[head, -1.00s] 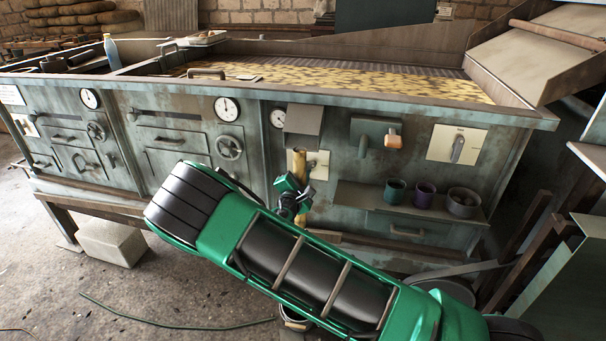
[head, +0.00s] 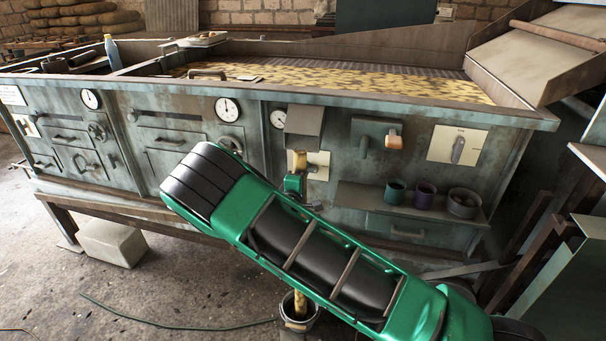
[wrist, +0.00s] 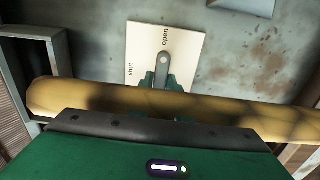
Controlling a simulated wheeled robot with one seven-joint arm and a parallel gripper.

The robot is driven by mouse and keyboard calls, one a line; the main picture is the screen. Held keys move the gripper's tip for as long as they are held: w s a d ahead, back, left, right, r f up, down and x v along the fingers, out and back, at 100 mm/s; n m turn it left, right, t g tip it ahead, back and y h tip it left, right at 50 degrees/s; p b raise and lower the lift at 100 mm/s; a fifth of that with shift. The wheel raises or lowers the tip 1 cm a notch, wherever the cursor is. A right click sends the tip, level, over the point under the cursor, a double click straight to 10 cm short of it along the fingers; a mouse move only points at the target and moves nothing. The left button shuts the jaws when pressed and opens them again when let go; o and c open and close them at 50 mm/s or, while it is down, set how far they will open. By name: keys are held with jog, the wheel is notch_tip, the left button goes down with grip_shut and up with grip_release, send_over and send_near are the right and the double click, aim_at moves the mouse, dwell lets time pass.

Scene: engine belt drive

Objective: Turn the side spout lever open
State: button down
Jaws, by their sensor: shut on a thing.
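The side spout lever (wrist: 163,66) is grey, with a round pivot on a cream plate marked "shut" and "open" (wrist: 186,45). In the wrist view it hangs straight down from the pivot, and the word "open" is above it. My green gripper (wrist: 160,84) is shut on its lower end. A yellow-brown pipe (wrist: 225,112) crosses in front and hides part of the fingers. In the head view the pipe's top (head: 299,160) and the plate (head: 318,166) show on the front panel; my arm hides the pipe's middle, and the lever is not clear there.
To the right are an orange-tipped handle (head: 394,142), another lever plate (head: 457,146) and a shelf (head: 355,197) with cups and a bowl.

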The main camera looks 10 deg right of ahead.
jog(key=shift+s+d+f, duration=0.1)
jog(key=shift+d+f, duration=0.1)
jog(key=c, duration=1.7)
grip_release()
jog(key=shift+a+r, duration=0.1)
jog(key=v, duration=1)
jog(key=shift+s+a, duration=0.25)
